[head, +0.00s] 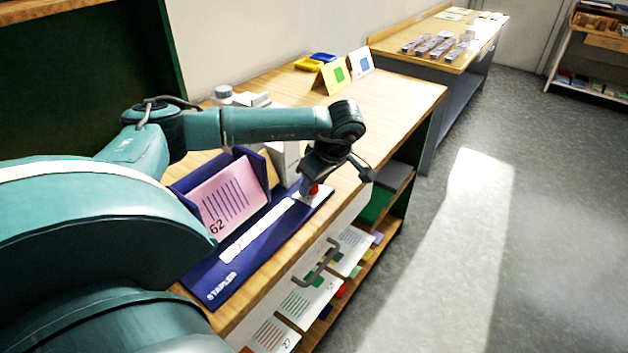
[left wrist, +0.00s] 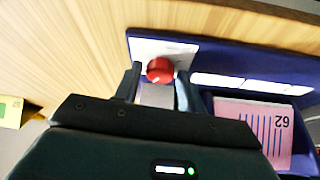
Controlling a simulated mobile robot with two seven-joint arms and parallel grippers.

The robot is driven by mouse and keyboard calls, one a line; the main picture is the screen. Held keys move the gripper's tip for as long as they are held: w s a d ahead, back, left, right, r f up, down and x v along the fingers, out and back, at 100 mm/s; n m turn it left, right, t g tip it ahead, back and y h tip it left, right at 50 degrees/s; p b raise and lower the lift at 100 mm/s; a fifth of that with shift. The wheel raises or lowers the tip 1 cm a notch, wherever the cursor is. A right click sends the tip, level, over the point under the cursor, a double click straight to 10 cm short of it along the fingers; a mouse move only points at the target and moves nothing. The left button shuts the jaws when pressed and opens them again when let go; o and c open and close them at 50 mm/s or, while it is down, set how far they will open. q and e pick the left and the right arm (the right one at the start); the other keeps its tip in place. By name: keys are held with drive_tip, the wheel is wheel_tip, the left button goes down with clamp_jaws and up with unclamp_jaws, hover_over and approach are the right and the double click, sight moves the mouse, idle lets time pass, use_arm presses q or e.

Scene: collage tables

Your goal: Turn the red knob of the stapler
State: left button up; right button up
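The stapler is a dark blue base (head: 217,281) marked STAPLER, lying along the front edge of the wooden table. Its red knob (head: 313,189) sits at the far end and is partly hidden by my gripper in the head view. The red knob (left wrist: 160,70) shows whole in the left wrist view, above a white plate. My left gripper (head: 335,177) is over that end, pointing down. In the left wrist view my left gripper (left wrist: 158,76) is open, with one finger on each side of the knob and small gaps between. My right gripper is not in view.
A pink card marked 62 (head: 228,197) leans in a blue holder beside the stapler. A drawer handle (head: 318,262) and shelves are below the front edge. Yellow (head: 331,77) and white cards stand farther back, with clear tabletop (head: 390,92) to their right.

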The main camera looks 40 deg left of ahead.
use_arm(q)
drive_tip(key=shift+o, duration=1.1)
drive_tip(key=v, duration=1.3)
drive_tip(key=shift+b, duration=0.3)
drive_tip(key=shift+d, duration=0.1)
